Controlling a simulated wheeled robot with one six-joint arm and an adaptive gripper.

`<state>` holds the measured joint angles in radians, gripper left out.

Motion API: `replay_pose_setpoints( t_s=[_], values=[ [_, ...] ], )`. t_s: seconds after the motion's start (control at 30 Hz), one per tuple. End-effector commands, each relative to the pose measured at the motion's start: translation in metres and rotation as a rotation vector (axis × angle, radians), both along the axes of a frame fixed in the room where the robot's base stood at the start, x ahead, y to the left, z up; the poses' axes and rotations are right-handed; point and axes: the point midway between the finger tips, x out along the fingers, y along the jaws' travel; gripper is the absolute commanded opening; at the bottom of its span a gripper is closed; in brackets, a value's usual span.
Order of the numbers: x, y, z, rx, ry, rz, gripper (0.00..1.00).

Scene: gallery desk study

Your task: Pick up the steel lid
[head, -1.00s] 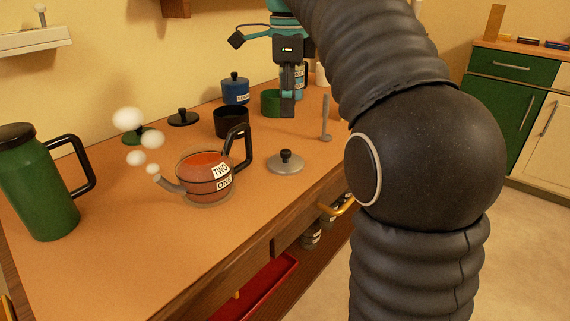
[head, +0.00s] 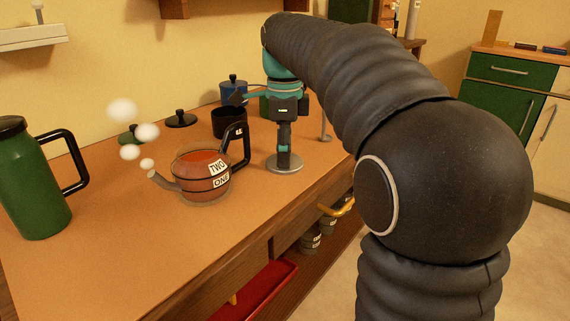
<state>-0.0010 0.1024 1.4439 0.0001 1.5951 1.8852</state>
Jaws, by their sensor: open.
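The steel lid (head: 285,168) is a round grey disc lying on the desk, right of the clear teapot. Its dark knob is hidden behind my gripper's fingers. My gripper (head: 284,163) points straight down over the middle of the lid, with its fingertips at the knob's height. It is open. From this side I cannot tell whether the fingers touch the knob or the lid.
A teapot (head: 201,177) with orange contents and a black handle stands close left of the lid. A green jug (head: 30,185) stands far left. The front desk is clear.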

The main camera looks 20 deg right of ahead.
Motion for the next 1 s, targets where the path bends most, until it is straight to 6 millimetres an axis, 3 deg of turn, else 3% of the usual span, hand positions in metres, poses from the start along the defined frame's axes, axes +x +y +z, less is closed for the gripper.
replay_pose_setpoints(
  t_s=[0.2,0.4,0.43,0.77,1.0],
  values=[
    [0.0,0.0,0.0,0.0,0.0,0.0,0.53],
    [0.0,0.0,0.0,0.0,0.0,0.0,0.03],
    [0.0,0.0,0.0,0.0,0.0,0.0,0.0],
    [0.0,0.0,0.001,0.0,0.0,0.0,0.0],
    [0.0,0.0,0.018,0.0,-0.002,0.0,0.0]
  ],
)
